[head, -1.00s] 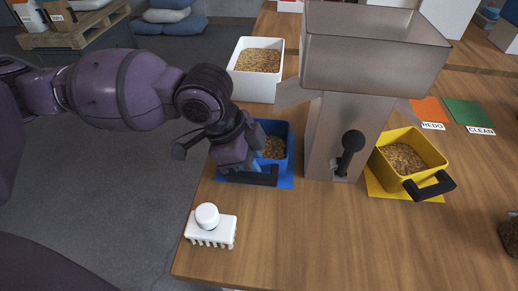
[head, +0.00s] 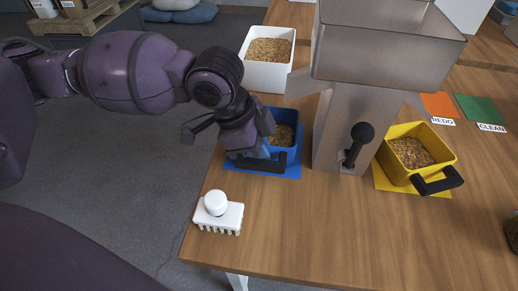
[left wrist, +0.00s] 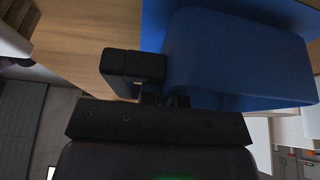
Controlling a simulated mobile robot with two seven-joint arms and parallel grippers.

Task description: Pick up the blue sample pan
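The blue sample pan (head: 291,153), holding brown grain, is on or just over a blue mat (head: 288,172) beside the metal hopper; I cannot tell if a small gap lies beneath it. Its black handle (head: 268,163) faces the table's near side. My left gripper (head: 247,154) comes from above left and is shut on the pan by its handle; the grip itself is partly hidden. In the left wrist view the blue pan wall (left wrist: 240,60) fills the upper right, with a black block (left wrist: 133,66) close to the fingers. My right gripper is not in view.
A grey metal hopper (head: 338,120) with a black lever stands right of the pan. A yellow pan (head: 432,158) is on its other side. A white grain bin (head: 265,75) stands behind. A white brush (head: 219,214) lies at the near left table edge.

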